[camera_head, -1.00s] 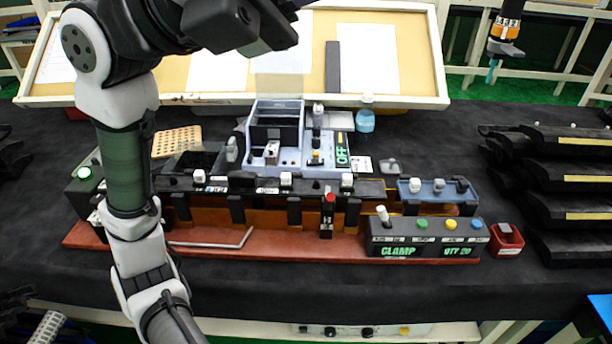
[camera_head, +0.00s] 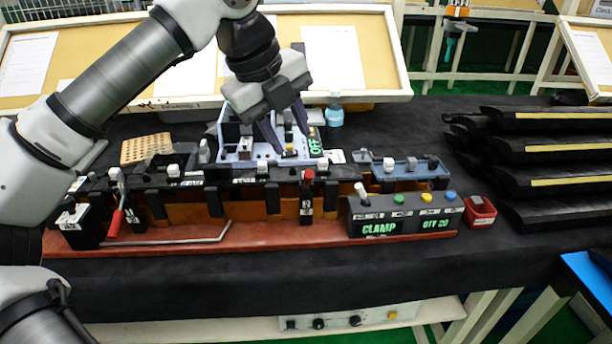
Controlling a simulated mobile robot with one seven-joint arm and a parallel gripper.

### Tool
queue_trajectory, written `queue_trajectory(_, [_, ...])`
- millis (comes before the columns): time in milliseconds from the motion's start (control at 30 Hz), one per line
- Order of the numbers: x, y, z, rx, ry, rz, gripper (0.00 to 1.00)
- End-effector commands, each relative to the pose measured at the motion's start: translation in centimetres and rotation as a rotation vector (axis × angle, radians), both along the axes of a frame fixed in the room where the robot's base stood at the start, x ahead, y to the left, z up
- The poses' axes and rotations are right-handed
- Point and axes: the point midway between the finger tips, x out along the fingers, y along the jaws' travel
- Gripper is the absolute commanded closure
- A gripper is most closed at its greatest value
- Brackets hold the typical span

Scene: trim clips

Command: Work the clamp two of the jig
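The jig (camera_head: 260,234) is a long black and orange fixture on a red base across the table. A red-handled clamp (camera_head: 117,215) at its left end has its handle slanting down toward the front. A second red-handled clamp (camera_head: 307,186) right of the middle has its handle upright. I cannot read which one is clamp two. A control box (camera_head: 400,214) at the right front shows "CLAMP" and "QTY 20" in green. My gripper (camera_head: 291,140) points down over the grey-blue station behind the jig, fingers apart, apparently empty. It hides part of that station.
The grey-blue station (camera_head: 237,152) behind the jig shows a green "OFF". Stacked black trim pieces (camera_head: 545,180) fill the right side. A blue bottle (camera_head: 334,115) stands behind. The front strip of black table is clear.

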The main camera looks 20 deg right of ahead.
Motion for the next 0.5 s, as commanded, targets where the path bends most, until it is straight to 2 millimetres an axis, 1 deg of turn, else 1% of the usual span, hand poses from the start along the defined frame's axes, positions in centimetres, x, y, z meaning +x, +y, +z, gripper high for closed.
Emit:
queue_trajectory(100, [0.1,-0.9,-2.3,-0.001,0.003,-0.006,0.63])
queue_trajectory(300, [0.4,-2.4,-6.2,-0.004,0.004,-0.006,0.63])
queue_trajectory(400, [0.4,-3.0,-7.9,-0.004,0.004,-0.006,0.63])
queue_trajectory(500, [0.6,-3.5,-9.1,-0.004,0.003,-0.006,0.63])
